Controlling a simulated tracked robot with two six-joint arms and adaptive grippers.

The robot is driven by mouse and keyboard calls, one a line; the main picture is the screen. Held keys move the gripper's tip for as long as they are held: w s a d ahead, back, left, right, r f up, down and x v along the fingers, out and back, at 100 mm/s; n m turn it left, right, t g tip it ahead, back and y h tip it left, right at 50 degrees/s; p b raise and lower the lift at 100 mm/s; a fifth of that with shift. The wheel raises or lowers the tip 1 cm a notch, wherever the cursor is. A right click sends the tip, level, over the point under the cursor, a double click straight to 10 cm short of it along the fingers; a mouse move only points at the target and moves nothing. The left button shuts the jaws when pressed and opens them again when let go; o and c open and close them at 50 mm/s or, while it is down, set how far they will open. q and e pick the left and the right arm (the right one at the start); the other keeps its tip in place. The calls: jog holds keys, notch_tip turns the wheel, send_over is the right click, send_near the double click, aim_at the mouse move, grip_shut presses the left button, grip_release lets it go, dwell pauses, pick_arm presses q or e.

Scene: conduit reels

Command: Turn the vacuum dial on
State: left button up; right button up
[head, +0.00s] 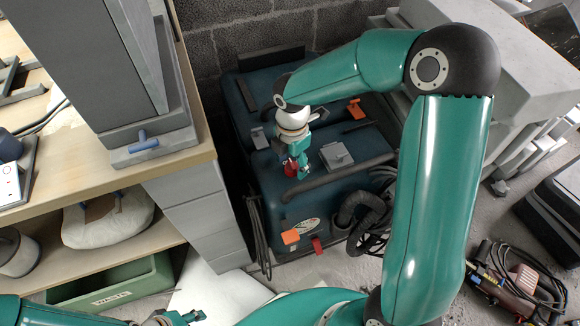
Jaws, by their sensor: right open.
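The vacuum (268,190) is a dark blue machine standing on the floor against the block wall. A small red part (290,169), which looks like its dial, shows on its top. My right gripper (298,172) reaches down over the vacuum and is open, with its fingers right at the red part. I cannot tell whether they touch it, and the fingers partly hide it. The dial's setting cannot be read. My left gripper (182,318) is low at the bottom edge, far from the vacuum, and its jaws are too small and cut off to judge.
A wooden bench (100,185) with a green bin (115,288) stands left. A corded tool (510,280) lies on the floor at right.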

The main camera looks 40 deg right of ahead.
jog(key=shift+f, duration=0.25)
